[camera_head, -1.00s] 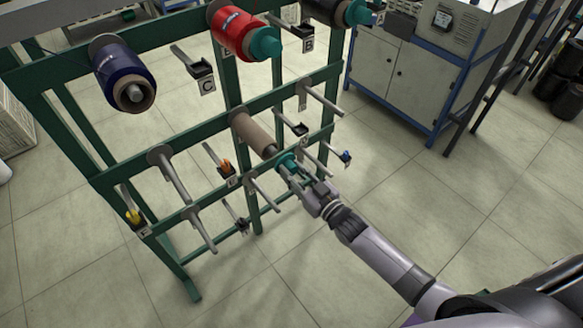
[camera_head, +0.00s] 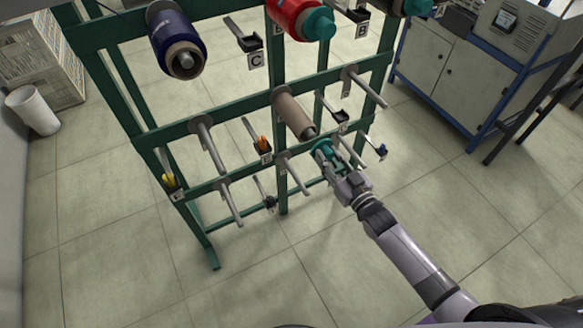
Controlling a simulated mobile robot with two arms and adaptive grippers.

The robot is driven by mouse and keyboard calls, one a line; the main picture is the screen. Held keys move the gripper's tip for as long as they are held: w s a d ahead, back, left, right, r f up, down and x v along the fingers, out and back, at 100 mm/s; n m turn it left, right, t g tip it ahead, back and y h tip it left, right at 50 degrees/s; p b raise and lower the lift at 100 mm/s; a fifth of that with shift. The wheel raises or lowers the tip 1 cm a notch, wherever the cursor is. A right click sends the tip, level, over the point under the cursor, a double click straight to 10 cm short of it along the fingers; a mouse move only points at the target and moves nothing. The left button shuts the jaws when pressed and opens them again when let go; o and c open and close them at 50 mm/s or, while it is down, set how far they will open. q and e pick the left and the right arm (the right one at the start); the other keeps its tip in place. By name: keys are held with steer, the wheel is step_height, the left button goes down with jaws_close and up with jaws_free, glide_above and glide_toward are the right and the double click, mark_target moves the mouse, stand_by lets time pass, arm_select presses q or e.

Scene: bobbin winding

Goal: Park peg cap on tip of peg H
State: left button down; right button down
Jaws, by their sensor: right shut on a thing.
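A teal peg cap (camera_head: 321,149) is in the fingers of my right gripper (camera_head: 332,163), which is shut on it. The cap is just below and in front of the open end of a bare cardboard tube (camera_head: 293,115) on a middle-row peg; I cannot tell whether they touch. Bare grey pegs stick out nearby: one left of the gripper (camera_head: 295,175), one partly behind it (camera_head: 351,154), and others farther left (camera_head: 210,146) and lower left (camera_head: 230,204). The lower peg labels are too small to read, so I cannot tell which is peg H. My left gripper is not in view.
The green rack (camera_head: 225,114) holds a blue spool (camera_head: 176,42) and a red spool (camera_head: 292,18), the red one with a teal cap (camera_head: 320,23). A grey cabinet (camera_head: 452,65) stands right; open floor lies in front.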

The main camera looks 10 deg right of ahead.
stand_by(0.4)
